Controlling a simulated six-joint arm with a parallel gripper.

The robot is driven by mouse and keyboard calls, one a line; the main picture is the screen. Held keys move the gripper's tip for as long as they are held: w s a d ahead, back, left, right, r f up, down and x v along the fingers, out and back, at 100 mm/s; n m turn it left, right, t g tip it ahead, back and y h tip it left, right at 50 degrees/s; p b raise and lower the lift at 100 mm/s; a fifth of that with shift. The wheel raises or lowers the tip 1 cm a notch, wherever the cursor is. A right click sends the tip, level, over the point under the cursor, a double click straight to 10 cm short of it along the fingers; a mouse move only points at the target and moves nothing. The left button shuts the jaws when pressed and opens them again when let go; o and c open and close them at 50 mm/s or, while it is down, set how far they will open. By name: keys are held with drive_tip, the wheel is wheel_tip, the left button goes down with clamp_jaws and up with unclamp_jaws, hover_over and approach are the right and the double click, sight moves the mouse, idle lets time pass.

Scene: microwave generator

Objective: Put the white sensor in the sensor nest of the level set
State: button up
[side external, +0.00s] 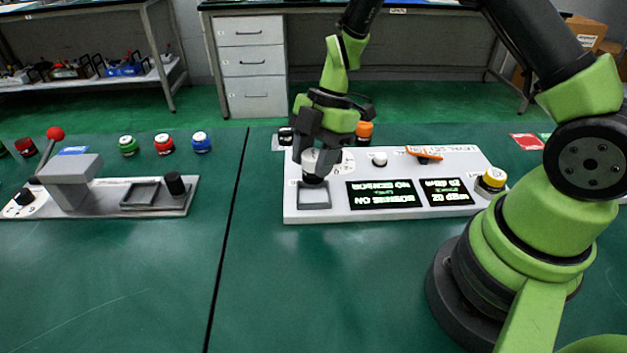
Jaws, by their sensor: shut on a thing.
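My gripper (314,158) points down and is shut on the white sensor (312,167), a short round body with a dark lower part. The sensor is over the far side of the nest in this view. I cannot tell whether it touches the nest. The fingers hide part of the sensor.
On the panel are a white button (379,159), an orange switch (424,155) and a yellow knob (493,180). An orange-topped item (364,132) stands behind my gripper. Another panel (160,205) with a red-balled lever is at the left. The front bench is clear.

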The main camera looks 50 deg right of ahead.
sight(314, 179)
drive_tip(key=shift+f, duration=2.4)
drive_tip(key=shift+f, duration=0.15)
drive_tip(key=o, duration=1)
drive_tip(key=shift+o, duration=0.2)
